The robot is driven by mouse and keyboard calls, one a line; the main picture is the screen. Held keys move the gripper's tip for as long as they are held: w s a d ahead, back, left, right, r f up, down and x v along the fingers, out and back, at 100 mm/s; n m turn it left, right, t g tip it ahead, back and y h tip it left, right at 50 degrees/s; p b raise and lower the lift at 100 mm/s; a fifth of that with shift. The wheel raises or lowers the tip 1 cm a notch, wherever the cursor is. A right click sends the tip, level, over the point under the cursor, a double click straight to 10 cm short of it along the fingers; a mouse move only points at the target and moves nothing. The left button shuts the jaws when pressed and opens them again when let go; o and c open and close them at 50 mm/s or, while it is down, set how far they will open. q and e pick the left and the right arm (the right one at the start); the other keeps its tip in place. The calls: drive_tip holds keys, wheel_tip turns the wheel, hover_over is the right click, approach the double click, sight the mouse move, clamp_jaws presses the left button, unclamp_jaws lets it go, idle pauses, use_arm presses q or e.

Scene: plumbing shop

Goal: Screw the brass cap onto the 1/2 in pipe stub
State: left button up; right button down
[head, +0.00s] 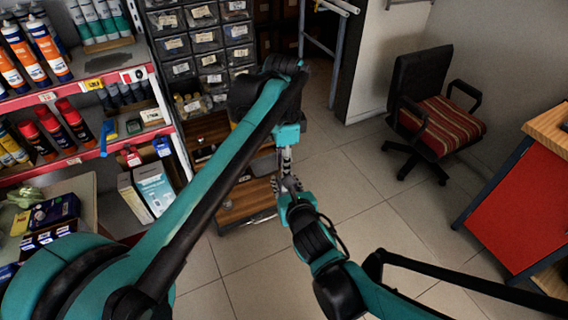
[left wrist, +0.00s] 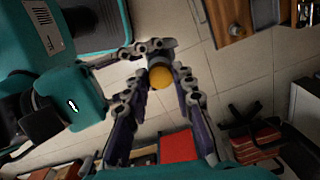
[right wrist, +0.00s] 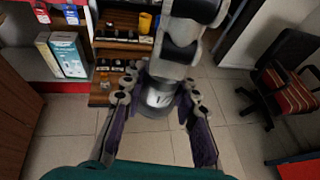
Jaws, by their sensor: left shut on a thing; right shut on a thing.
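My left gripper (head: 286,157) points down in the middle of the head view, facing my right gripper (head: 289,184) just below it. In the left wrist view, the round yellow brass cap (left wrist: 160,77) sits between my left gripper's fingertips, which are shut on it. A grey part shows directly behind the cap. In the right wrist view, my right gripper's fingers (right wrist: 158,88) are shut on a silvery cylinder, the pipe stub (right wrist: 158,99). The left gripper's links stand right behind it. The cap and stub are close together; I cannot tell whether their threads meet.
Red-edged shelves (head: 160,85) with tubes and cans stand at left. Drawer bins (head: 206,62) and a low wooden shelf unit (head: 240,204) stand behind the grippers. An office chair (head: 440,112) and a red-fronted bench (head: 522,205) are at right. Tiled floor (head: 375,225) lies clear between.

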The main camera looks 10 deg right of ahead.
use_arm(q)
drive_tip(key=m, duration=0.7)
drive_tip(key=shift+w, duration=0.1)
drive_tip(key=m, duration=0.9)
drive_tip(key=shift+m, duration=0.3)
drive_tip(key=m, duration=0.6)
drive_tip(key=shift+w+d, duration=0.1)
drive_tip(key=o, duration=1)
drive_tip(key=shift+r, duration=2.25)
drive_tip(key=shift+c, duration=0.5)
